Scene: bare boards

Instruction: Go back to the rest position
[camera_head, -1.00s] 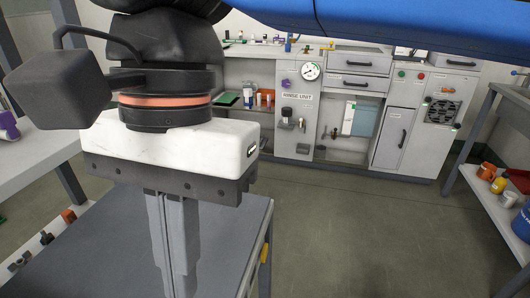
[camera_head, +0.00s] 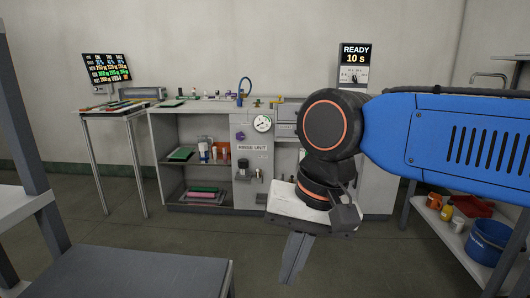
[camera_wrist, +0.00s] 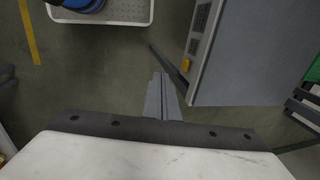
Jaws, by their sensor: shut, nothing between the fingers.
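My gripper (camera_head: 292,258) hangs from the blue arm in the right half of the head view, in front of the rinse unit. Its grey fingers are together and point down, with nothing between them. In the wrist view the shut fingers (camera_wrist: 163,98) stand over bare floor, left of a grey cabinet-like body (camera_wrist: 250,55) with a yellow button.
The rinse unit (camera_head: 252,168) stands against the back wall, partly hidden by my arm. A dark-topped table (camera_head: 135,275) is at lower left. A shelf at right holds a blue bucket (camera_head: 490,240) and mugs. Open floor (camera_head: 190,230) lies between.

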